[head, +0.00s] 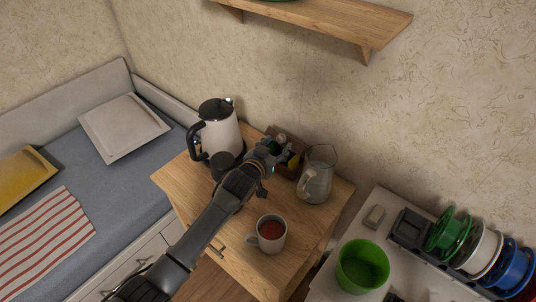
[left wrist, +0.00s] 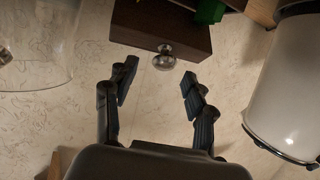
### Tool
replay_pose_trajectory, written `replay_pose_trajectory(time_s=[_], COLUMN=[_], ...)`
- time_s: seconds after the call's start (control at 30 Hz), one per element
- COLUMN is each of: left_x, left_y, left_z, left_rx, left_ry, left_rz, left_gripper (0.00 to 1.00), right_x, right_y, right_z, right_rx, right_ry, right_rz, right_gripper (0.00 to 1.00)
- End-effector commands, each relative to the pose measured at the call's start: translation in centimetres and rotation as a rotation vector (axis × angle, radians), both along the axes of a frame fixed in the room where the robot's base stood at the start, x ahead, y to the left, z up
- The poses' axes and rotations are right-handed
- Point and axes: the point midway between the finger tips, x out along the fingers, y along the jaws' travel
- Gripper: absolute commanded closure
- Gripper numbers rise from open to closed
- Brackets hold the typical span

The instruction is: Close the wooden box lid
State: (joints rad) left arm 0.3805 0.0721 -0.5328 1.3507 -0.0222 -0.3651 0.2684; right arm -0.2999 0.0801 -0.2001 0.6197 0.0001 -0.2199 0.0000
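The small dark brown wooden box (head: 286,169) stands at the back of the wooden cabinet top, between the kettle and the glass pitcher. Its lid appears raised at the back, and green and yellow contents show inside. In the left wrist view the dark lid panel (left wrist: 150,28) has a round metal knob (left wrist: 164,58). My left gripper (head: 270,157) reaches over the cabinet and covers part of the box. In the left wrist view its fingers (left wrist: 160,86) are spread and empty, with the knob ahead between them, apart from both. My right gripper is not in view.
A white kettle (head: 222,132) stands left of the box and a glass pitcher (head: 316,178) right of it, both close. A mug (head: 270,232) of red liquid is nearer. A green bucket (head: 362,268) and several spools stand on the right table. A shelf (head: 318,19) hangs above.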

Motion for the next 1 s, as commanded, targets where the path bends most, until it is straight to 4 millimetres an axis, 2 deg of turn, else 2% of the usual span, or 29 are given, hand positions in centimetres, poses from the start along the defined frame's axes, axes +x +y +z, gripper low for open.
replay_pose_trajectory(time_s=[0.2,0.4,0.8,0.83,0.87,1.0], left_x=[-3.2,-5.1,-5.7,-5.7,-5.7,-5.7], left_y=[1.2,2.0,2.3,2.3,2.3,2.3], left_z=[1.0,1.6,1.9,1.9,1.9,1.9], left_rx=[-0.002,-0.001,0.000,-0.001,-0.001,-0.001], left_ry=[-0.001,-0.002,-0.002,-0.003,-0.003,-0.003], left_rz=[-0.002,-0.001,-0.001,-0.001,-0.001,-0.001], left_gripper=[0.46,0.46,0.46,0.46,0.46,0.46], right_x=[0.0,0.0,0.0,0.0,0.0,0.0], right_y=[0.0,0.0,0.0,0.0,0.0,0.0], right_z=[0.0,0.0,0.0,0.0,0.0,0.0], right_rx=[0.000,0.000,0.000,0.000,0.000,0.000], right_ry=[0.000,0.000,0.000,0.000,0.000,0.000], right_rz=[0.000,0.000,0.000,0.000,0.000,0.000], right_gripper=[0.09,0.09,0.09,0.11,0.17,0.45])
